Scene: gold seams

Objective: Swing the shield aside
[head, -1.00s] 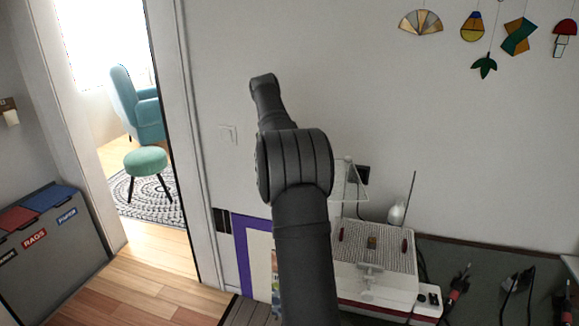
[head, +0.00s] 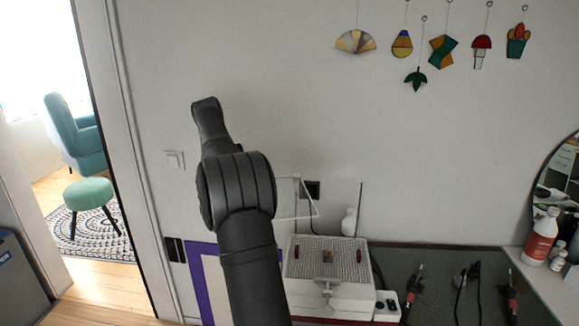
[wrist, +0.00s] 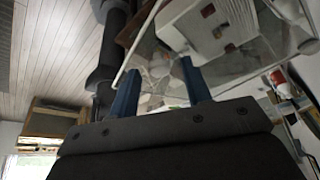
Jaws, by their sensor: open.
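The shield (head: 297,204) is a clear panel with pale edges. In the head view it stands above the back of a white grinder (head: 328,291), partly hidden behind my arm. In the wrist view the clear shield (wrist: 236,68) spans the upper middle, with the grinder (wrist: 222,25) showing through or beyond it. My gripper (wrist: 158,75) shows two blue fingers, apart, with nothing clearly between them. The fingertips lie close to the shield's near edge; I cannot tell whether they touch it. In the head view my gripper is hidden behind my arm.
A white bottle (head: 349,222) stands behind the grinder. Soldering tools (head: 412,285) lie on the dark bench mat (head: 440,262) to the right. A red-labelled bottle (head: 541,238) stands at far right. Glass ornaments hang on the wall. A doorway opens at left.

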